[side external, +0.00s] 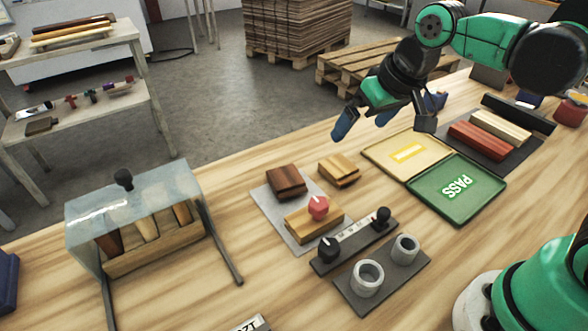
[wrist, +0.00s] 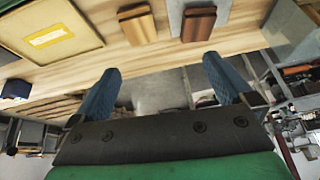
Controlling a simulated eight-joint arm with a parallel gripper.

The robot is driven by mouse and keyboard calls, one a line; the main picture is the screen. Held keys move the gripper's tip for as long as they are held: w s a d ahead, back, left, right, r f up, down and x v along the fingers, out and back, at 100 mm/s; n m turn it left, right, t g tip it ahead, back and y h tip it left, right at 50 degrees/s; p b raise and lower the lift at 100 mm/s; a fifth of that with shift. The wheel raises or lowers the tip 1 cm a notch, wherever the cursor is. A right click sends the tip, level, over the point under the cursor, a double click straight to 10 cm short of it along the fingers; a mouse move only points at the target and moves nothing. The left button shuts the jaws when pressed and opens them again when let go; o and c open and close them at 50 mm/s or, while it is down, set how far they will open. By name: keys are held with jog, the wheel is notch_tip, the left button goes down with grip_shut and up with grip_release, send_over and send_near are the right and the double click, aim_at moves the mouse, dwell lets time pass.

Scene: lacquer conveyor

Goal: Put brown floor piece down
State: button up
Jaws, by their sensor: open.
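The dark brown floor piece (side external: 286,181) lies on the far-left part of a grey mat (side external: 272,213). It also shows near the top of the wrist view (wrist: 198,24). A lighter brown wood piece (side external: 339,169) lies beside it, on the bare table just off the mat; it also shows in the wrist view (wrist: 137,25). My gripper (side external: 364,122) is open and empty, raised above the far side of the table, to the right of and apart from both pieces. Its blue fingers are spread wide in the wrist view (wrist: 162,64).
A wooden block with a red knob (side external: 315,217) sits on the mat's near part. A yellow-marked tray (side external: 378,161) and a green PASS tray (side external: 458,212) lie right. A clear-covered rack (side external: 135,215) stands left. A dial strip (side external: 350,243) and two grey rings (side external: 367,279) are in front.

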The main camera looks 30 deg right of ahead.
jog(key=w+a+f+g, duration=0.2)
jog(key=w+a, duration=0.2)
jog(key=w, duration=0.2)
jog(key=m+g, duration=0.1)
jog(key=g, duration=0.2)
send_over(286, 178)
notch_tip(286, 178, down, 6)
jog(key=shift+d+f, duration=0.1)
jog(key=shift+f, duration=2.95)
jog(key=c, duration=1.3)
jog(key=shift+r, duration=0.1)
